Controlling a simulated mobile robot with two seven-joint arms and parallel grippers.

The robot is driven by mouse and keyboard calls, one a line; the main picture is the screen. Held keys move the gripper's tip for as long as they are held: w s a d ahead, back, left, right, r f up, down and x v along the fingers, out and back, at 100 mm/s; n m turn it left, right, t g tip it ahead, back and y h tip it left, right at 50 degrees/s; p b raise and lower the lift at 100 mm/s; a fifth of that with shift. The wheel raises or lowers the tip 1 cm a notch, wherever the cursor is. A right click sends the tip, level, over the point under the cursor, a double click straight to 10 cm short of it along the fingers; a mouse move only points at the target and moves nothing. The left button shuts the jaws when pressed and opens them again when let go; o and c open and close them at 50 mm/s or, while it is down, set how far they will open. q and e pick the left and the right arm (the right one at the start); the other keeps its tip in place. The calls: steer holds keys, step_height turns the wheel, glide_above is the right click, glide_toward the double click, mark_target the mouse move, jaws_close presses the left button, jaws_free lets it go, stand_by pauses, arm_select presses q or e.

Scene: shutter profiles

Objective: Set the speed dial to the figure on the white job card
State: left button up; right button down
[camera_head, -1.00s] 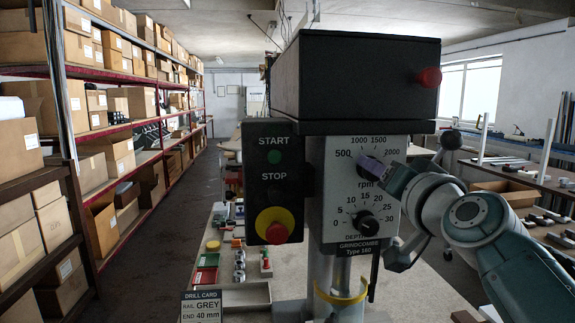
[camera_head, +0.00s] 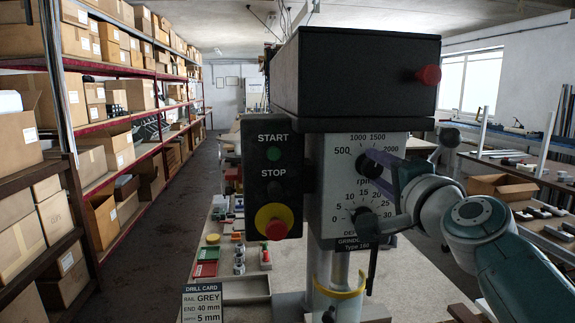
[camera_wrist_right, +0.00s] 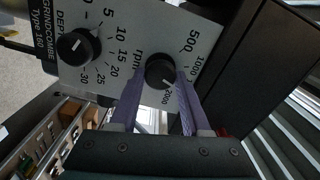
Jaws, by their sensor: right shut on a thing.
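The speed dial (camera_head: 367,163) is a black knob marked rpm, with figures 500 to 2000 around it, on the grey drill panel (camera_head: 338,152). In the right wrist view the speed dial (camera_wrist_right: 160,68) sits between the purple fingers of my right gripper (camera_wrist_right: 160,88), which is shut on it. A pale mark on the knob faces the 2000 figure. The white job card (camera_head: 203,303) stands at the bottom, reading DRILL CARD, RAIL GREY, END 40 mm and a 5 mm line; its lower edge is cut off. My left gripper is out of view.
The depth dial (camera_head: 366,222) sits just below the speed dial. A black box (camera_head: 274,180) with START and STOP and a red button is at the left. The drill's black head (camera_head: 350,80) overhangs the panel. Small parts and trays lie on the bench behind.

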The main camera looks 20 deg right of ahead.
steer(key=shift+m, duration=0.4)
steer(key=shift+c, duration=2)
jaws_free()
steer(key=p+v, duration=0.2)
steer(key=v, duration=0.8)
steer(key=shift+p, duration=0.3)
steer(key=shift+w, duration=0.1)
